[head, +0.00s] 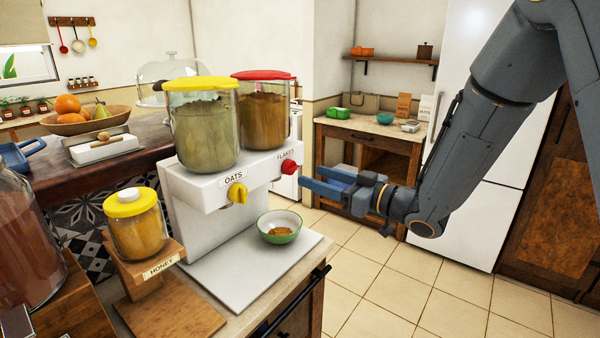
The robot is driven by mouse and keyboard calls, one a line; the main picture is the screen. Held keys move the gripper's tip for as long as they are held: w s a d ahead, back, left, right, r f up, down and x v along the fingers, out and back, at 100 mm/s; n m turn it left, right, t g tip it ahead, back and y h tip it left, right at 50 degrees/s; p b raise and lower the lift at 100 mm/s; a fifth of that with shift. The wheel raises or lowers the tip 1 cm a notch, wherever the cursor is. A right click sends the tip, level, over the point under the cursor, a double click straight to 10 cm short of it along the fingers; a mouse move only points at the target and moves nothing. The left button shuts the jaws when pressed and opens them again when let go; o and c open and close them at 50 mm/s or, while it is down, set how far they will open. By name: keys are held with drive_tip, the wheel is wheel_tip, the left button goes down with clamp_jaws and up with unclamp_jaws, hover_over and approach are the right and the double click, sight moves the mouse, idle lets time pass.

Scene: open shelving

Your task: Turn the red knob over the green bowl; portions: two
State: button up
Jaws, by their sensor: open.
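The red knob (290,168) is on the front of the white dispenser (195,187), under the label FLAKES and the red-lidded container (263,115). The green bowl (280,238) stands on the dispenser's base plate, below and slightly left of the red knob. A small heap of brown flakes (279,231) lies in it. My gripper (312,180) is open, its blue fingers pointing left, with the tips close to the right of the red knob. I cannot tell whether they touch it.
A yellow knob (238,193) marked OATS sits left of the red one, under a yellow-lidded container (204,130). A honey jar (135,225) stands on a wooden stand at the left. The tiled floor (400,290) to the right is clear.

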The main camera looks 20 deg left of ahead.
sight(295, 170)
drive_tip(key=p+x, duration=0.1)
drive_tip(key=x, duration=0.5)
drive_tip(key=shift+a+p, duration=0.25)
drive_tip(key=shift+p, duration=0.1)
drive_tip(key=c, duration=1)
drive_tip(key=shift+m, duration=0.4)
drive_tip(key=m+p, duration=0.1)
drive_tip(key=m, duration=0.2)
drive_tip(key=shift+m+p, duration=0.35)
drive_tip(key=shift+m, duration=0.05)
drive_tip(key=m+p, duration=0.1)
drive_tip(key=m, duration=0.3)
drive_tip(key=shift+m+p, duration=0.3)
drive_tip(key=shift+p, duration=0.05)
drive_tip(key=m+p, duration=0.1)
drive_tip(key=m, duration=0.3)
drive_tip(key=shift+s+p, duration=0.1)
drive_tip(key=shift+p, duration=0.25)
drive_tip(key=shift+m+p, duration=0.7)
drive_tip(key=shift+m, duration=1.5)
